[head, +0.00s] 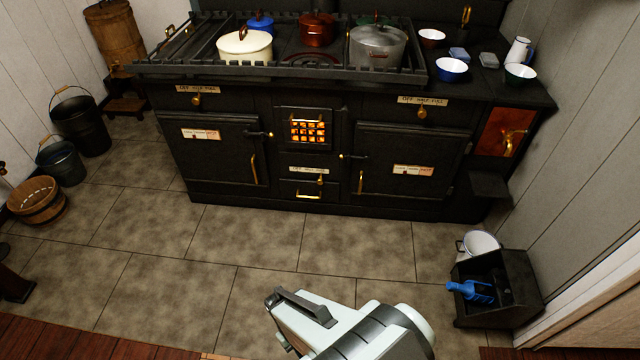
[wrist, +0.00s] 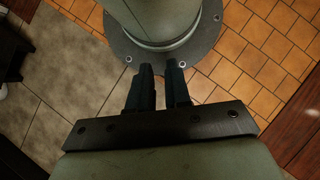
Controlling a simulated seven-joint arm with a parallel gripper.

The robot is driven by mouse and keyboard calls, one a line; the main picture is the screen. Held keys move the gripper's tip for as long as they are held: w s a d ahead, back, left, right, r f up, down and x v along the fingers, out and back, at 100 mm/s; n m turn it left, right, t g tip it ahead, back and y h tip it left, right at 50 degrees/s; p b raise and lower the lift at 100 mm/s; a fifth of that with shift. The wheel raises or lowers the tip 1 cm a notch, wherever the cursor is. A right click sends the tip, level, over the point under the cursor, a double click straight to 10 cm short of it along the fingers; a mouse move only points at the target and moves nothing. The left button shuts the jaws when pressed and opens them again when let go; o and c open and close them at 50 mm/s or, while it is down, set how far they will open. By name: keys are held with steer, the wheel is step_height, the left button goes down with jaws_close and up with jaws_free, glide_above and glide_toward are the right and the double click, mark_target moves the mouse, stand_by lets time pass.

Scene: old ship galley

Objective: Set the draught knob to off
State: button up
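The black range (head: 345,130) stands across the back in the head view. Three small brass knobs sit under pale OFF–HALF–FULL plates: an upper left knob (head: 197,100), an upper right knob (head: 422,113) and a low middle knob (head: 320,181) below the glowing fire grate (head: 307,130). Which one is the draught knob, and where each points, is too small to tell. My gripper (wrist: 161,68) shows in the wrist view with its two dark fingers apart and nothing between them. It is over the floor, well away from the range.
Pots, including a cream pot (head: 245,46) and a grey pot (head: 377,48), stand on the range top. Brass door handles stick out in front. A black coal box (head: 497,290) with a blue scoop (head: 470,291) stands at right. Buckets (head: 80,120) stand at left. The tiled floor (head: 250,235) before the range is clear.

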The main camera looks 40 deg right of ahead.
steer(key=shift+o, duration=0.7)
steer(key=shift+d+m, duration=0.3)
steer(key=shift+d, duration=0.1)
steer(key=o, duration=0.6)
steer(key=w+d+f, duration=0.1)
steer(key=w+d+f+m+y, duration=0.1)
steer(key=w+d, duration=0.1)
steer(key=w+d+f+m, duration=0.1)
steer(key=d, duration=0.1)
steer(key=shift+w+f+t, duration=0.1)
steer(key=shift+w+t, duration=0.15)
steer(key=shift+t, duration=0.05)
steer(key=shift+o, duration=0.2)
steer(key=w+d+f+m+t+y, duration=0.1)
steer(key=w+d+f+m+t, duration=0.1)
steer(key=w+d+f, duration=0.7)
steer(key=w+f, duration=0.2)
steer(key=w, duration=0.1)
steer(key=shift+w+d+m+t, duration=0.2)
steer(key=shift+d+m+t, duration=0.1)
steer(key=shift+t, duration=0.1)
steer(key=m+t+h, duration=0.4)
steer(key=t+h, duration=1.1)
steer(key=t, duration=0.1)
glide_toward(320, 182)
steer(key=x, duration=1.1)
steer(key=shift+f, duration=0.15)
